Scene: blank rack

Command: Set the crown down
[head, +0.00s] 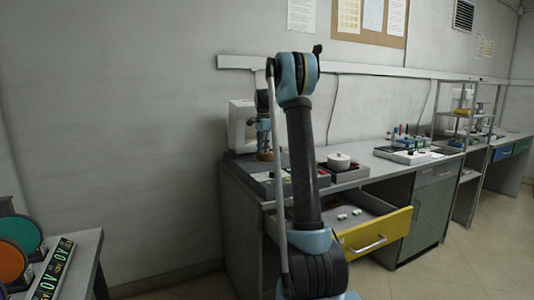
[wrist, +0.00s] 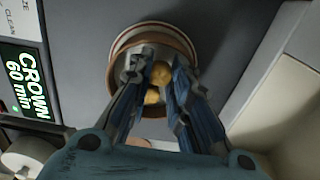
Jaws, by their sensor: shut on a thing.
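My gripper (wrist: 157,78) is shut on a small gold crown (wrist: 160,72) between its two fingertips in the wrist view. A second gold patch (wrist: 152,97) shows just below it; I cannot tell if it is part of the same piece. Behind the fingers is a round dish (wrist: 126,38) with a copper-coloured rim, largely hidden by them. I cannot tell whether the crown touches the dish. In the head view my gripper (head: 264,128) points down over a small brown round thing (head: 265,155) on the bench's left end. The crown is too small to make out there.
A display reading "CROWN 60 min" (wrist: 27,82) is left of the dish. A white machine (head: 240,125) stands close behind my gripper. A white round pot (head: 339,160) and trays sit to the right. The yellow drawer (head: 375,232) below is open.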

